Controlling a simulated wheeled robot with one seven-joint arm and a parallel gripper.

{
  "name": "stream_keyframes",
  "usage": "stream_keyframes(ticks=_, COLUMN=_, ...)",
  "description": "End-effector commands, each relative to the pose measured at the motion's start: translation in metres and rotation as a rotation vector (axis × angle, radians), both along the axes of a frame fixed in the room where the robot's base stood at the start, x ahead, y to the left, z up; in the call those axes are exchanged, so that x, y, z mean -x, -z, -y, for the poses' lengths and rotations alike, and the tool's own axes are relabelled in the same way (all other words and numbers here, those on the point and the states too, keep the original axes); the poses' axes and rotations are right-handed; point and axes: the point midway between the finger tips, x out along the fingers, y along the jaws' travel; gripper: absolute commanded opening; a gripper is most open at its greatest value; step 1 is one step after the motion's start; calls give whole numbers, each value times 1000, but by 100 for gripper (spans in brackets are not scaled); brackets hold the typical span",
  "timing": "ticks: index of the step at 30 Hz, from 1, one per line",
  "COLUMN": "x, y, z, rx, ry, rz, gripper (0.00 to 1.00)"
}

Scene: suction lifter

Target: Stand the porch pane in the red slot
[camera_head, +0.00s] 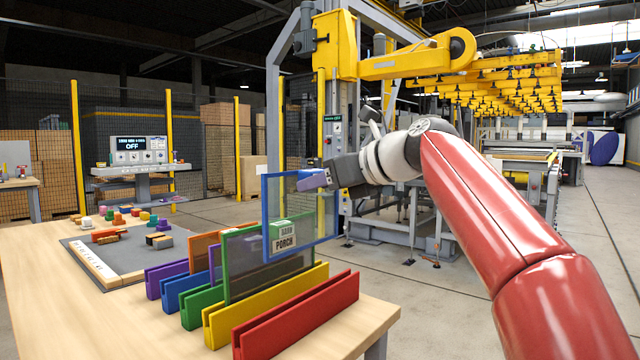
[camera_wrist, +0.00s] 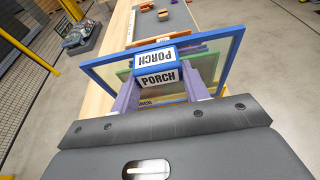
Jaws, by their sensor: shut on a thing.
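The porch pane (camera_head: 328,215) is a clear sheet in a blue frame, held upright in the air above the slot row. A PORCH label shows low in the head view. In the wrist view the pane's blue frame (camera_wrist: 103,69) spans behind a blue block marked PORCH (camera_wrist: 158,76). My gripper (camera_head: 312,181), with purple fingers, is shut on the pane; in the wrist view the fingers (camera_wrist: 160,92) flank the block. The red slot (camera_head: 297,318) is the nearest holder, low and long, and looks empty.
The yellow slot (camera_head: 262,306), green slot (camera_head: 203,308), blue slot (camera_head: 186,291) and purple slot (camera_head: 153,280) stand behind the red one. A green-framed pane (camera_head: 226,270) stands among them. A grey mat (camera_head: 120,262) with several small blocks lies farther left on the wooden table (camera_head: 40,290).

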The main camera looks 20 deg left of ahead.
Motion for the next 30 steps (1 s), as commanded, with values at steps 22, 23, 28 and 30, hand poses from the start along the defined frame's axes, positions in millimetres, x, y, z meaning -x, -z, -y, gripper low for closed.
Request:
stream_keyframes(ticks=22, x=2, y=64, z=3, rx=0, ry=0, rz=0, gripper=9)
stream_keyframes(ticks=23, x=2, y=67, z=3, rx=0, ry=0, rz=1, gripper=9)
stream_keyframes(ticks=28, x=1, y=79, z=3, rx=0, ry=0, rz=0, gripper=9)
stream_keyframes(ticks=30, x=1, y=82, z=3, rx=0, ry=0, rz=0, gripper=9)
